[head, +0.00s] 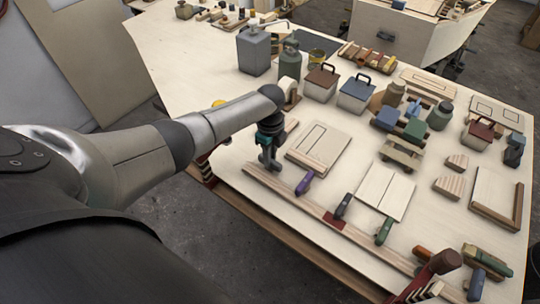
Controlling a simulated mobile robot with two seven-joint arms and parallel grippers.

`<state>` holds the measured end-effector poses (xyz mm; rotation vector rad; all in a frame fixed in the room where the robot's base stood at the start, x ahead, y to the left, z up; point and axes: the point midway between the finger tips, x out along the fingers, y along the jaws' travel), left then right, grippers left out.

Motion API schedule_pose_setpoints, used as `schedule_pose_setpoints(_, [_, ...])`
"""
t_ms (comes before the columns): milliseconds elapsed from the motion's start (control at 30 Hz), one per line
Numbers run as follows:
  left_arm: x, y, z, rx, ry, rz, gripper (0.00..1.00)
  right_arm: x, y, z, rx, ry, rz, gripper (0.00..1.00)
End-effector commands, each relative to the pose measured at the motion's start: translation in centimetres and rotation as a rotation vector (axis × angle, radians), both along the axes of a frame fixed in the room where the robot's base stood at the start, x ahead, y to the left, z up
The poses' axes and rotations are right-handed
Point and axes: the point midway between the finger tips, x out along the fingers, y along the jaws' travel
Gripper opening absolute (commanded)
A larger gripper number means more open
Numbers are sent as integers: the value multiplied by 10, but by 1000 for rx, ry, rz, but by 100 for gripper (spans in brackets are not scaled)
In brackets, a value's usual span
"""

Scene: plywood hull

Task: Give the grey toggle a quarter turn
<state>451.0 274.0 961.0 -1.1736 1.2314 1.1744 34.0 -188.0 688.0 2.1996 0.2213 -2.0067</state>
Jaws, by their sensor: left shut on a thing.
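A long wooden rail (320,219) lies along the near edge of the pale plywood table, with several coloured toggles on it. My left gripper (268,158) points down at the rail's left end. It is shut on the grey toggle (271,167), which is mostly hidden by the jaws, so its exact angle cannot be told. To its right on the rail are a purple toggle (305,183), a dark toggle with a red base (342,207) and a green toggle (384,231). My right gripper does not show.
Flat wooden panels (318,148) lie just behind the rail. A grey canister (254,50), a green bottle (290,61) and lidded boxes (356,92) stand farther back. A dark red clamp handle (445,262) rises at the near right edge.

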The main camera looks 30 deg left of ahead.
Motion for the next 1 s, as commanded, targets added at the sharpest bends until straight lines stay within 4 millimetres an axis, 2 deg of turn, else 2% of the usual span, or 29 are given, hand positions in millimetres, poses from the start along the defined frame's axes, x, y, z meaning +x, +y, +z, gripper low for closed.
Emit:
schedule_pose_setpoints(33, [0,0,0,-1,0,1,25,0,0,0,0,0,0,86])
schedule_pose_setpoints(300, [0,0,0,-1,0,1,52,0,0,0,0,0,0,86])
schedule_pose_setpoints(533, [0,0,1,0,0,1,52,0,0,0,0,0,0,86])
schedule_pose_setpoints(667, [1,0,8,-1,-2,1,52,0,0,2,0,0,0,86])
schedule_pose_setpoints(767, [1,0,20,-1,-3,1,52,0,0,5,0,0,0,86])
schedule_pose_setpoints(1000, [1,0,66,1,-5,-1,52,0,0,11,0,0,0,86])
